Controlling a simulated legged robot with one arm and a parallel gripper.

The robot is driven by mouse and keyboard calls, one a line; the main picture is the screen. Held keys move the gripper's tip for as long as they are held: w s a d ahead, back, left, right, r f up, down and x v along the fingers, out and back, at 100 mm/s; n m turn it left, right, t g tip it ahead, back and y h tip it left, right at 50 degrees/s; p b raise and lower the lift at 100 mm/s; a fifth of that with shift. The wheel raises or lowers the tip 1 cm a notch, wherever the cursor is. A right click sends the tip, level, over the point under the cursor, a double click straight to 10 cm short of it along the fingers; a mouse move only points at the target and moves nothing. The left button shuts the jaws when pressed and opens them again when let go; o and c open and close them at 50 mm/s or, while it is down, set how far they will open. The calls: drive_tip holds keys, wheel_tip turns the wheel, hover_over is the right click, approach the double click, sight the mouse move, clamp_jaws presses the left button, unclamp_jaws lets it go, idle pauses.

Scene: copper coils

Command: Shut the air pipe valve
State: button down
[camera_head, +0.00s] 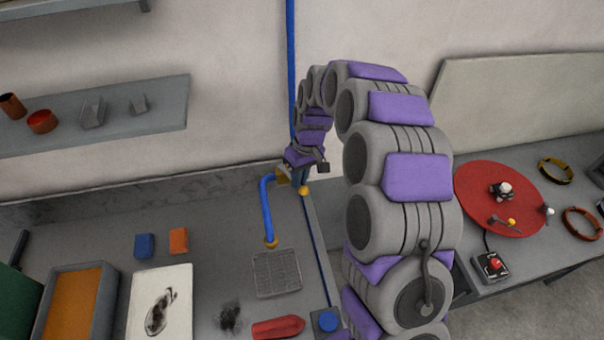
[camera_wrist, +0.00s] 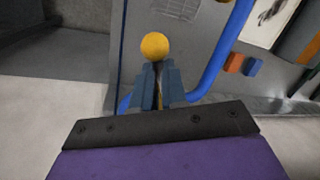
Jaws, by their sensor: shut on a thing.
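The blue air pipe (camera_head: 291,60) runs down the wall behind my gripper, and a bent blue pipe (camera_head: 266,208) comes down to the bench beside it. The bent pipe also shows right of the fingers in the wrist view (camera_wrist: 228,40). The valve's yellow ball knob (camera_head: 304,190) sits just below my gripper (camera_head: 300,178). In the wrist view the knob (camera_wrist: 155,46) stands just beyond the two blue-grey fingertips (camera_wrist: 157,72). The fingers are shut on the valve handle, whose thin stem shows between them. The valve body is mostly hidden.
A mesh grate (camera_head: 277,273) lies under the bent pipe. Blue (camera_head: 145,245) and orange (camera_head: 179,240) blocks lie on the bench to the left. A red disc (camera_head: 498,198) with small items lies on the right bench. A shelf (camera_head: 150,108) hangs at upper left.

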drive_tip(key=shift+s+a+m+t, duration=0.15)
drive_tip(key=shift+s+a+m, duration=0.1)
drive_tip(key=shift+a+m, duration=0.45)
drive_tip(key=shift+s+a+m+t, duration=0.1)
drive_tip(key=shift+s+a+m, duration=0.25)
drive_tip(key=shift+m, duration=0.7)
drive_tip(key=shift+s+a+m+t, duration=0.2)
drive_tip(key=shift+a+m, duration=0.35)
drive_tip(key=shift+m, duration=0.3)
drive_tip(key=c, duration=1.2)
unclamp_jaws()
drive_tip(key=shift+s, duration=0.2)
drive_tip(key=shift+o, duration=0.2)
drive_tip(key=shift+w, duration=0.15)
drive_tip(key=d+r+b, duration=0.1)
drive_tip(key=d+r, duration=0.2)
drive_tip(key=r, duration=1.4)
drive_tip(key=shift+w, duration=0.2)
